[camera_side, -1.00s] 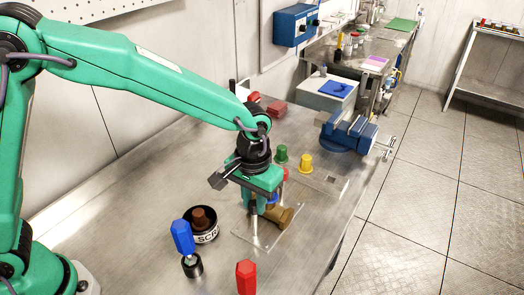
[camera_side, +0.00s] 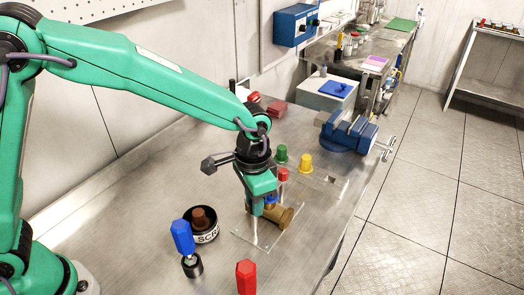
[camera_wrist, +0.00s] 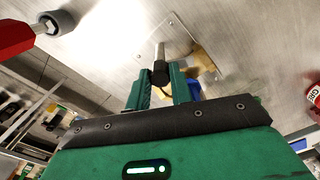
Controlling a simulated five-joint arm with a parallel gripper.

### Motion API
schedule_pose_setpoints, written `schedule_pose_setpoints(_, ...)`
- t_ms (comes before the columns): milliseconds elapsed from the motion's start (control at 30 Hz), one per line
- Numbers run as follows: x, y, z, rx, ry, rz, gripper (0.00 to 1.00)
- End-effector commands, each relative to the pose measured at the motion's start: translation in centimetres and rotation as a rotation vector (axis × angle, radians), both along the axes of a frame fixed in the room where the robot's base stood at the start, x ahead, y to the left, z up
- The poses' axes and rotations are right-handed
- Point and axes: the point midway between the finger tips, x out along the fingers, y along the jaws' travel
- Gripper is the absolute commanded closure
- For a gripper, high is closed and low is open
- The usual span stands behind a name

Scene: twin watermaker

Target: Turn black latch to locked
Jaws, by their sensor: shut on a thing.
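A brass valve-like fitting (camera_side: 284,218) sits on a screwed-down metal plate (camera_side: 248,230) on the bench. It also shows behind my fingers in the wrist view (camera_wrist: 203,62). The black latch (camera_wrist: 160,74), a black grip on a metal rod, lies between my fingertips in the wrist view. My gripper (camera_wrist: 159,84) points down and is shut on this black grip. In the side view my gripper (camera_side: 262,208) is beside the brass fitting and hides the latch. A blue part (camera_wrist: 194,90) shows just behind the right finger. No locked marking can be read.
Red (camera_side: 283,174), green (camera_side: 281,154) and yellow (camera_side: 305,163) knobs stand behind the fitting. A blue-handled tool (camera_side: 183,238), a black labelled bowl (camera_side: 205,232) and a red handle (camera_side: 246,277) are in front. A blue vise (camera_side: 347,132) stands at the back right.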

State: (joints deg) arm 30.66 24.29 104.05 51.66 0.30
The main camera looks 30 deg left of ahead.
Motion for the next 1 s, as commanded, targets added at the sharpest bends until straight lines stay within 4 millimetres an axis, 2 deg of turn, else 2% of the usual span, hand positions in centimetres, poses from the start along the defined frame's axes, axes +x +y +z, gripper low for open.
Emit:
schedule_pose_setpoints(700, 0.02, -0.01, 0.1, -0.001, -0.001, -0.679, 1.0)
schedule_pose_setpoints(1000, 0.01, -0.02, 0.11, 0.0, -0.001, -0.916, 1.0)
